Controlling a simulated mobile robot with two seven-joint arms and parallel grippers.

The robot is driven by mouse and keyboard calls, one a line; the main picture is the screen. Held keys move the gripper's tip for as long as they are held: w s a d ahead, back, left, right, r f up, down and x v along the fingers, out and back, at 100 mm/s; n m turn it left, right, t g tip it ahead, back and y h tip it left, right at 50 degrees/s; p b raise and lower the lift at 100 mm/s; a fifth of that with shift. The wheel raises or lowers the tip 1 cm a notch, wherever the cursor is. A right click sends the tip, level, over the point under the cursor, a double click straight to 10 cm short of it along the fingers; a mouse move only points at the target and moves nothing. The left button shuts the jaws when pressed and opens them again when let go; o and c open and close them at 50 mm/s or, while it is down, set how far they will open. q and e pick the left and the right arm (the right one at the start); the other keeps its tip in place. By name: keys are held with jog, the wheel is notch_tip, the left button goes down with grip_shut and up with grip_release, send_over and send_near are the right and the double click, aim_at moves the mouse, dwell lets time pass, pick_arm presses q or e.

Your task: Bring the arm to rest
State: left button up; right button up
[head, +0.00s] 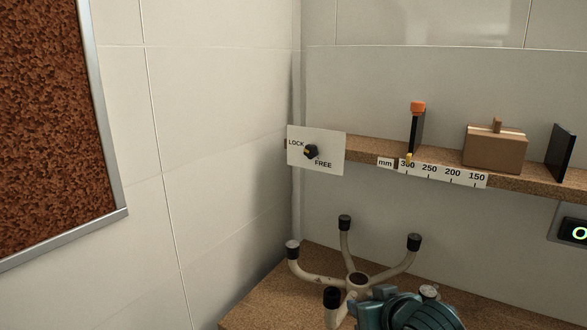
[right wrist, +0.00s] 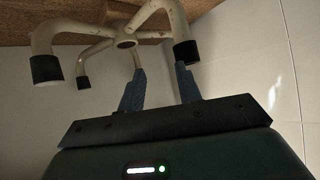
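My right gripper (right wrist: 160,72) shows in the right wrist view with its two blue-grey fingers apart and nothing visibly held between them. A pale five-armed chair base (right wrist: 125,43) with black end caps lies just beyond the fingertips; I cannot tell whether a finger touches it. In the head view the chair base (head: 357,279) rests on a cork-coloured bench, its arms pointing up and outward. A teal part of my right arm is at the bottom, in front of the base, hiding part of it. My left gripper is in neither view.
A shelf (head: 374,151) above the bench (head: 262,300) carries a cardboard box (head: 494,150), a black upright plate (head: 561,152) and an orange-topped black post (head: 416,128). A LOCK/FREE plate (head: 330,165) with a black knob and a millimetre scale (head: 441,175) are at its front. Walls close the corner.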

jog(key=s+d+f+g, duration=0.1)
jog(key=s+f, duration=2.2)
jog(key=s, duration=0.1)
jog(key=shift+d, duration=0.2)
jog(key=shift+f, duration=0.1)
